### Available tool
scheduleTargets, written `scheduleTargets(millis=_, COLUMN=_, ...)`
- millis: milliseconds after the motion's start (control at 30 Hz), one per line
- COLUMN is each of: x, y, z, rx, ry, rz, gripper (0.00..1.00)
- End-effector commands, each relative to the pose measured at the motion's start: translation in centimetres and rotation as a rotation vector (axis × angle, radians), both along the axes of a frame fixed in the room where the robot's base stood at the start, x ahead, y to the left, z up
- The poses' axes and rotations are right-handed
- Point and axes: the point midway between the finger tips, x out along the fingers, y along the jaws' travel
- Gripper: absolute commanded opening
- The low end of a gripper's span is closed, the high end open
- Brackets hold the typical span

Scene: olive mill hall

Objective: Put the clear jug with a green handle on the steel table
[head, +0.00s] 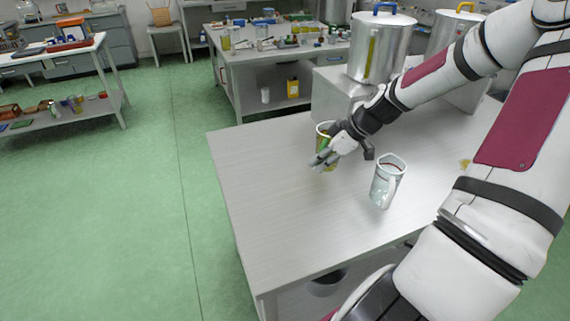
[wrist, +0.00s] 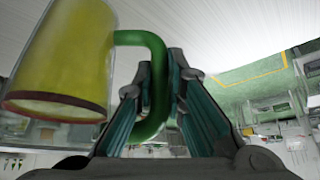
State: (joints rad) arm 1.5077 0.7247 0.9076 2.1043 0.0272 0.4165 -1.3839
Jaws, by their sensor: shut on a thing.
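The clear jug with a green handle holds yellow-green liquid. It shows at the near table's far left part in the head view (head: 322,130) and large at left in the wrist view (wrist: 65,55). My gripper (head: 325,158) is shut on its green handle (wrist: 158,60), which runs between the fingers in the wrist view. The fingers and wrist hide part of the jug in the head view. The jug looks upright over the pale grey metal-looking table (head: 265,190). I cannot tell whether its base touches the top.
A second clear jug with a pale handle (head: 385,187) stands on the same table, right of my gripper. A grey block (head: 335,95) and large steel cans (head: 382,45) stand behind. A cluttered bench (head: 240,75) is farther back. The table's left and front are clear.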

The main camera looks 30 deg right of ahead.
Motion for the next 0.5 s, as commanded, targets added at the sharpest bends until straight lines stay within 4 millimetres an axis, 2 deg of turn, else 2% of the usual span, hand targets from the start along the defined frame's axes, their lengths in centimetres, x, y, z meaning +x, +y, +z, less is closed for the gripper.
scheduleTargets(millis=167, x=1.3, y=0.7, z=-0.1, rx=-0.001, ry=-0.001, rz=0.01, gripper=0.0)
scheduleTargets(millis=500, x=7.1, y=4.2, z=-0.8, rx=-0.003, ry=-0.002, rz=0.009, gripper=0.0)
